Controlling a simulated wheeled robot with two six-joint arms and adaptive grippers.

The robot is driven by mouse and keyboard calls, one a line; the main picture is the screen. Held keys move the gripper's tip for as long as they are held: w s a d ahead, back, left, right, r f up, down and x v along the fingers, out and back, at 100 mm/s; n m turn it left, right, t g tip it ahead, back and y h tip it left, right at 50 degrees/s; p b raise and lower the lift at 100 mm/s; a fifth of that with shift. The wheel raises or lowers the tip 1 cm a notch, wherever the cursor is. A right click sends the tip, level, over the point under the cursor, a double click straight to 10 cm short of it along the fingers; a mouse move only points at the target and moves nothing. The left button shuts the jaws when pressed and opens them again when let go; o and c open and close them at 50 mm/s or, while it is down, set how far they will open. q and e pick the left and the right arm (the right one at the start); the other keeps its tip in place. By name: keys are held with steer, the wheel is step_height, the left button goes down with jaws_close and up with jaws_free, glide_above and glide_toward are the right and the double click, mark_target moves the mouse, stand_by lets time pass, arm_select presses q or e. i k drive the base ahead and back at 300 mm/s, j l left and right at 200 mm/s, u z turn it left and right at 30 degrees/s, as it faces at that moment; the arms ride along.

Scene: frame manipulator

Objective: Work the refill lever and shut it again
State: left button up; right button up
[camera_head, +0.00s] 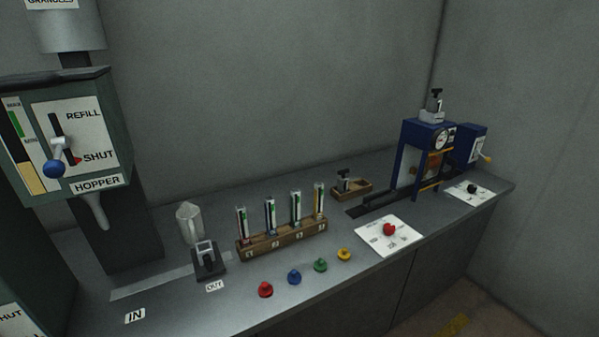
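The hopper (108,158) is a dark green box at the upper left with a "HOPPER" label. Its white plate (82,120) reads "REFILL" at the top and "SHUT" lower down, with a red mark beside "SHUT". The refill lever (57,148) has a pale arm and a blue ball knob (54,169). The knob hangs low, near the height of "SHUT". Part of the lever's slot shows above it. A spout (96,211) points down under the hopper. Neither gripper is in view.
A grey counter (290,253) runs to the right with a pitcher (189,222), a rack of tubes (282,240), coloured knobs (294,277) and a blue machine (413,155). A second green body with a "HUT" label (14,318) shows at the lower left.

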mark_target(54, 167)
steer(key=u, duration=1.35)
